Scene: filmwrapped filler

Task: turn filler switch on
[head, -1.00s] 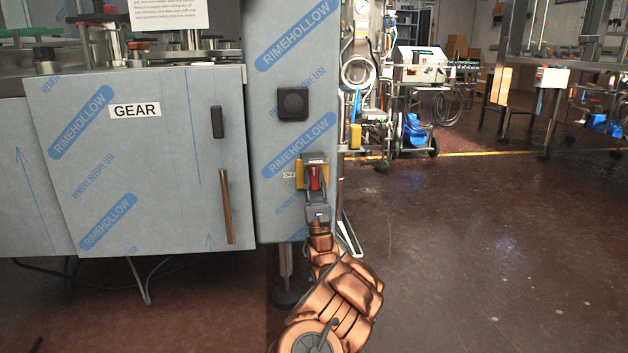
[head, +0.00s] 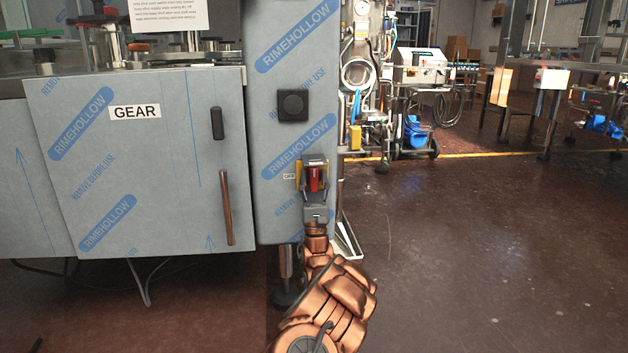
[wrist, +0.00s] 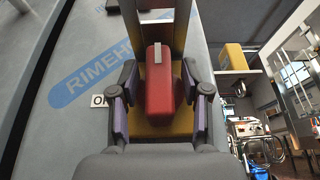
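The filler switch is a red handle (head: 314,180) on a yellow plate (head: 298,174), low on the narrow film-wrapped grey panel (head: 290,60). In the wrist view the red handle (wrist: 162,98) has a grey mark near its top and stands over the yellow plate (wrist: 160,127). My gripper (head: 315,165) reaches up to it from below in the head view. In the wrist view the fingers of my gripper (wrist: 159,78) are spread on either side of the handle. A gap shows on the left; the right finger is very close, and I cannot tell whether it touches.
A small label beside the switch is partly hidden by the left finger (wrist: 120,100). A black square knob (head: 293,104) sits above the switch. The GEAR door (head: 130,190) with a copper handle (head: 226,207) is to the left. Open brown floor (head: 480,240) lies right.

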